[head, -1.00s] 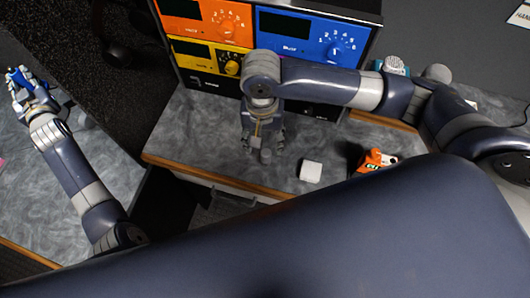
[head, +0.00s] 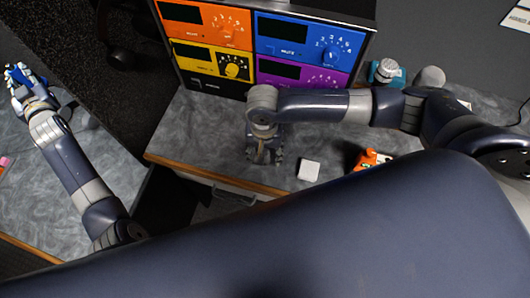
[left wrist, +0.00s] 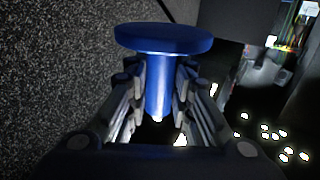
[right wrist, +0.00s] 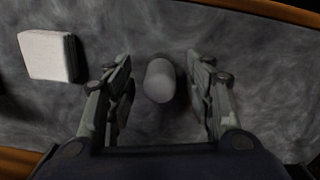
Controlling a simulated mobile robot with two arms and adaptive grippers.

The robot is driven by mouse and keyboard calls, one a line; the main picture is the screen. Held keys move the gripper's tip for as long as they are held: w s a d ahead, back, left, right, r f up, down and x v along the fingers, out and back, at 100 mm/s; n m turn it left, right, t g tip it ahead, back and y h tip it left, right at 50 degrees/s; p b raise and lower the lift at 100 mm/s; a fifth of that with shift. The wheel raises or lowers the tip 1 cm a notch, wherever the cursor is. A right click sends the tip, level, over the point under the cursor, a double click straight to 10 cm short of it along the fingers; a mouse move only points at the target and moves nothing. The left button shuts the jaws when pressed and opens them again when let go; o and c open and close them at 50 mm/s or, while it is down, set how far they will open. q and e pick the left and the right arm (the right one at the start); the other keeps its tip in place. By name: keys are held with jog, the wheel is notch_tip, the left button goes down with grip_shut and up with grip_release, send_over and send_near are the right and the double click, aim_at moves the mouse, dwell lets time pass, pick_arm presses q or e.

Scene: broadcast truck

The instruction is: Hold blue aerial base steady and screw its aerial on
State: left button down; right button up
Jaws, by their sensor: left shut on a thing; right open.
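My left gripper (head: 22,84) is at the far left of the head view, shut on a blue part that I take for the blue aerial base (head: 18,72). In the left wrist view it has a wide round disc (left wrist: 163,40) on a narrower stem (left wrist: 158,90), and the fingers close on the stem from both sides. My right gripper (head: 264,157) is over the middle counter, pointing down and open. In the right wrist view a plain grey cylinder (right wrist: 159,80) stands between its fingers, with gaps visible on both sides. I cannot tell if it is the aerial.
A white block (head: 309,170) is just right of my right gripper, with an orange object (head: 369,160) further right. A rack with orange, yellow, blue and purple panels (head: 305,35) stands behind. A teal object (head: 385,72) sits right of it. A dark gap separates the two counters.

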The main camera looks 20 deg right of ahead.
aim_at(265, 151)
pick_arm(q)
jog(key=shift+w, duration=0.1)
pick_arm(e)
jog(key=shift+f, duration=0.2)
pick_arm(q)
jog(key=shift+r, duration=0.1)
pick_arm(e)
jog(key=c, duration=1)
jog(key=shift+o, duration=0.2)
jog(key=shift+r, duration=0.15)
